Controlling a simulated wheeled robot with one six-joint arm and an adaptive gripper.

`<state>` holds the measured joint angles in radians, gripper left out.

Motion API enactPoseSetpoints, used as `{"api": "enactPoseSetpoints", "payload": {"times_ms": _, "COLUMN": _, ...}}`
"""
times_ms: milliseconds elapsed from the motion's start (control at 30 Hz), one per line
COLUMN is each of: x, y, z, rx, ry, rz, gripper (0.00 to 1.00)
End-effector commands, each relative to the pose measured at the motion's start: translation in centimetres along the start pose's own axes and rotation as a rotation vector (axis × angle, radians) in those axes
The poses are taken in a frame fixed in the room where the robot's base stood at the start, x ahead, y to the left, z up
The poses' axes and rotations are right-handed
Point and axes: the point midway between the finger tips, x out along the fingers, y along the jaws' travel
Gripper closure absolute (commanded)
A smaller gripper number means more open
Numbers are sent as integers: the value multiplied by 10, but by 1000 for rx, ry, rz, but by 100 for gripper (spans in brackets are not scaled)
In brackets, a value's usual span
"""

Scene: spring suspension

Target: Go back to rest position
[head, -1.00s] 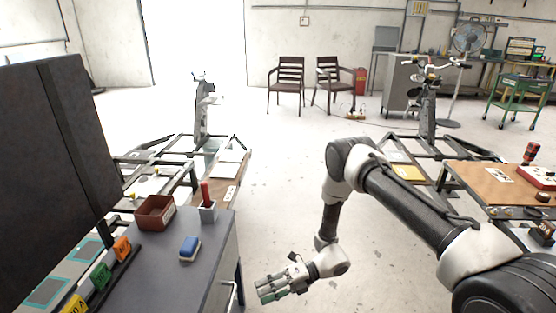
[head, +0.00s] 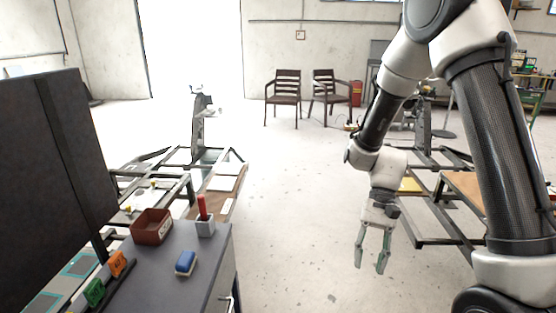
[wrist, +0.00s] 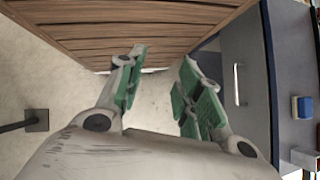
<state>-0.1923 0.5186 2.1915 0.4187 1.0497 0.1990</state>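My gripper (head: 373,250) hangs below my raised arm on the right side of the head view, fingers pointing down over the bare floor. Its two green-padded fingers are apart with nothing between them. In the wrist view my gripper (wrist: 160,85) also shows open and empty, with pale floor and a slatted wooden surface (wrist: 130,30) beyond the fingertips.
A grey cabinet (head: 205,262) at left carries a red-brown bin (head: 152,226), a blue block (head: 186,262) and a grey cup with a red-handled item (head: 205,222). A dark panel (head: 50,160) stands far left. Two chairs (head: 284,95) are at the back. Floor between is clear.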

Motion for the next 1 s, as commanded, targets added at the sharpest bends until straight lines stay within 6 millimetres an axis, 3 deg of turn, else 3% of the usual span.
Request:
{"api": "enactPoseSetpoints", "payload": {"times_ms": 100, "x": -44, "y": 29, "z": 23, "rx": -156, "ry": 150, "rz": 35, "gripper": 65}}
{"api": "enactPoseSetpoints", "payload": {"times_ms": 400, "x": -121, "y": 98, "z": 86, "rx": -377, "ry": 513, "rz": 142, "gripper": 65}}
{"api": "enactPoseSetpoints", "payload": {"times_ms": 600, "x": -150, "y": 134, "z": 132, "rx": -388, "ry": 755, "rz": 161, "gripper": 65}}
{"api": "enactPoseSetpoints", "payload": {"times_ms": 700, "x": -159, "y": 142, "z": 151, "rx": -379, "ry": 861, "rz": 140, "gripper": 65}}
{"api": "enactPoseSetpoints", "payload": {"times_ms": 1000, "x": -180, "y": 152, "z": 179, "rx": -357, "ry": 1026, "rz": 102, "gripper": 65}}
